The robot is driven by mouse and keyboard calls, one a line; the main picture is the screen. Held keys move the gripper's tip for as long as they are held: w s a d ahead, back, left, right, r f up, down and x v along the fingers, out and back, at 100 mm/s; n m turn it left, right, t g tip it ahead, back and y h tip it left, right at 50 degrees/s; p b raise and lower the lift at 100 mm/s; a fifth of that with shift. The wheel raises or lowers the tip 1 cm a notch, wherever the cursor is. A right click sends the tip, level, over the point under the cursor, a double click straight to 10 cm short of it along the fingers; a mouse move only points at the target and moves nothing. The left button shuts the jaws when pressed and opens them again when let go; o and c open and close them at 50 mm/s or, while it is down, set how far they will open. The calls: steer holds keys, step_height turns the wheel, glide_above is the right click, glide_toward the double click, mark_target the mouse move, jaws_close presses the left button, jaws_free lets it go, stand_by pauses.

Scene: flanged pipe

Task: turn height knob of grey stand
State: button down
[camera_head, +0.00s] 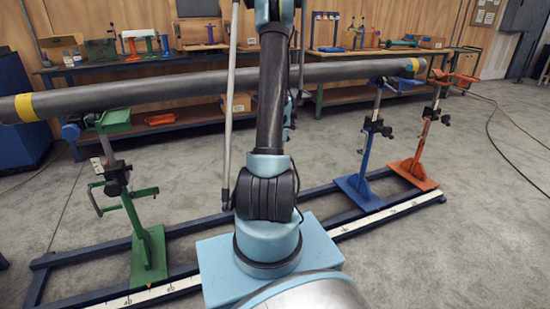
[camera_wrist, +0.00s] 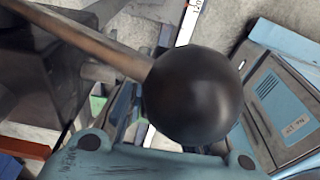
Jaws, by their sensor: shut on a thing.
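In the wrist view a dark round ball knob (camera_wrist: 200,85) fills the middle. It sits on the end of a brownish rod (camera_wrist: 105,45) that runs up-left to a dark grey block (camera_wrist: 48,60), blurred and close. My gripper (camera_wrist: 178,125) is shut on the ball knob; its light-blue body shows along the bottom, and its fingertips are mostly hidden behind the ball. In the head view my arm covers the middle of the scene, so my gripper and the grey stand cannot be made out there.
Loaded workbenches line the wall; the floor at right is clear apart from a hose.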

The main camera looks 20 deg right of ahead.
steer(key=c, duration=1.4)
jaws_free()
steer(key=shift+o, duration=0.2)
steer(key=shift+a+h, duration=0.1)
steer(key=shift+h, duration=0.7)
step_height(320, 180, up, 8)
steer(key=shift+s+a+r, duration=0.1)
steer(key=shift+s+a, duration=0.05)
steer(key=s+a+r+m, duration=0.5)
steer(key=s+a, duration=0.3)
steer(key=s, duration=0.1)
steer(key=s+a+r+m+t, duration=0.1)
steer(key=s+a+r+m, duration=0.4)
steer(key=s, duration=0.4)
steer(key=shift+a+r+m, duration=0.4)
steer(key=shift+a+r, duration=0.25)
steer(key=shift+a, duration=0.75)
